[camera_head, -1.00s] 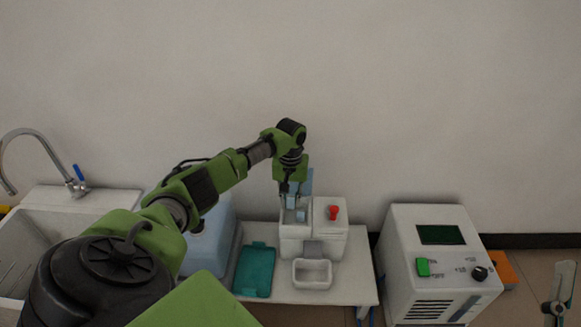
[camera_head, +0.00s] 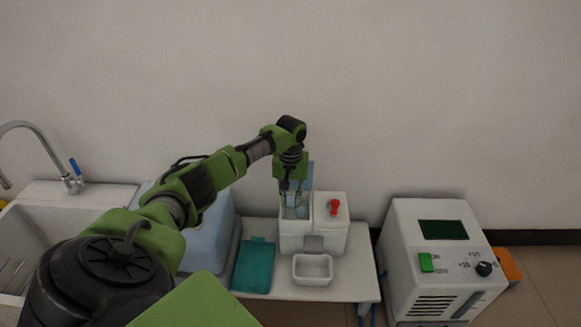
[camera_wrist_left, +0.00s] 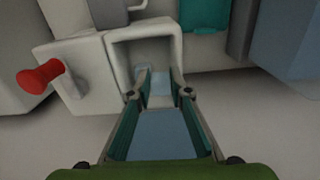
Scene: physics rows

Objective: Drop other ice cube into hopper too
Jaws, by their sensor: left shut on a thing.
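My left gripper (camera_head: 291,201) points down at the mouth of the white hopper (camera_head: 289,240). It is shut on a pale, see-through ice cube (camera_wrist_left: 159,90), seen between the fingertips in the left wrist view. The hopper's open top (camera_wrist_left: 117,62) lies just beyond and below the fingertips there. A small pale blue patch (camera_wrist_left: 142,72) shows inside the hopper, maybe another cube. My right gripper is not in view.
A red knob (camera_head: 334,206) sits on the machine, right of the hopper. A white tray (camera_head: 312,281) stands in front. A teal lid or board (camera_head: 254,267) and a blue box (camera_head: 211,240) are to the left. A white device (camera_head: 402,271) stands right.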

